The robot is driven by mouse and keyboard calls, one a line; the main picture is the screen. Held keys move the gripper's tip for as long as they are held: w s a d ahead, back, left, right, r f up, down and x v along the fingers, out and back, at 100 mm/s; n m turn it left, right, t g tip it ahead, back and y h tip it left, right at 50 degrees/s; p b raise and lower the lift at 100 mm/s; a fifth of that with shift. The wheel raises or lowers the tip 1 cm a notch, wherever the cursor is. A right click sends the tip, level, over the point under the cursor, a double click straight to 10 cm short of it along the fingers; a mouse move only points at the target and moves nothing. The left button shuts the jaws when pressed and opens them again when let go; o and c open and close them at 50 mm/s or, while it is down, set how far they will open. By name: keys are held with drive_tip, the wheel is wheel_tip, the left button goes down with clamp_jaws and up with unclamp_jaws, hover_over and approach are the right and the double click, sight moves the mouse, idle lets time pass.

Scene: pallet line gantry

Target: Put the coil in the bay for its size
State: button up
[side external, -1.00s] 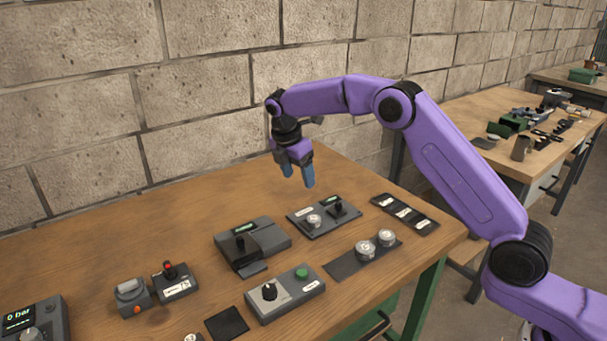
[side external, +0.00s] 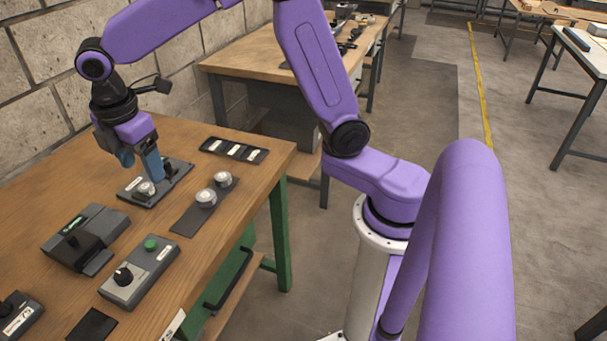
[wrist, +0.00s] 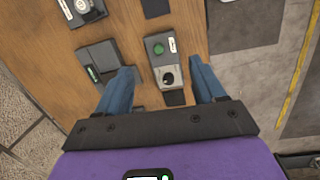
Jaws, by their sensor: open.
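Two silver, round, coil-like pieces stand on a dark strip (side external: 183,222): a nearer one (side external: 205,198) and a farther one (side external: 222,179). A third silver round piece (side external: 145,188) is on a dark panel with a black lever; I cannot tell which is the coil. A black tray (side external: 233,150) with three bays, each with a white label, lies at the back right of the table; the labels are too small to read. My gripper (side external: 140,168) is open and empty, its blue fingers pointing down above the panel. In the wrist view its fingertips (wrist: 162,64) are wide apart.
A grey box with a green button (side external: 140,272) and a dark device with a lever (side external: 85,238) stand in front. A dark square pad (side external: 92,325) lies near the front edge. The brick wall is close behind. Bare wood (side external: 35,205) shows at left.

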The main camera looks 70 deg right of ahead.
drive_tip(key=s+d+m, duration=0.2)
drive_tip(key=s+d, duration=0.1)
drive_tip(key=s, duration=1.1)
drive_tip(key=shift+y, duration=0.4)
drive_tip(key=shift+o, duration=0.5)
drive_tip(key=s+d+f+m, duration=0.2)
drive_tip(key=s+d, duration=0.5)
drive_tip(key=s, duration=0.7)
drive_tip(key=shift+d+f+g+y, duration=0.2)
drive_tip(key=shift+f+g+y, duration=0.2)
drive_tip(key=shift+f, duration=0.15)
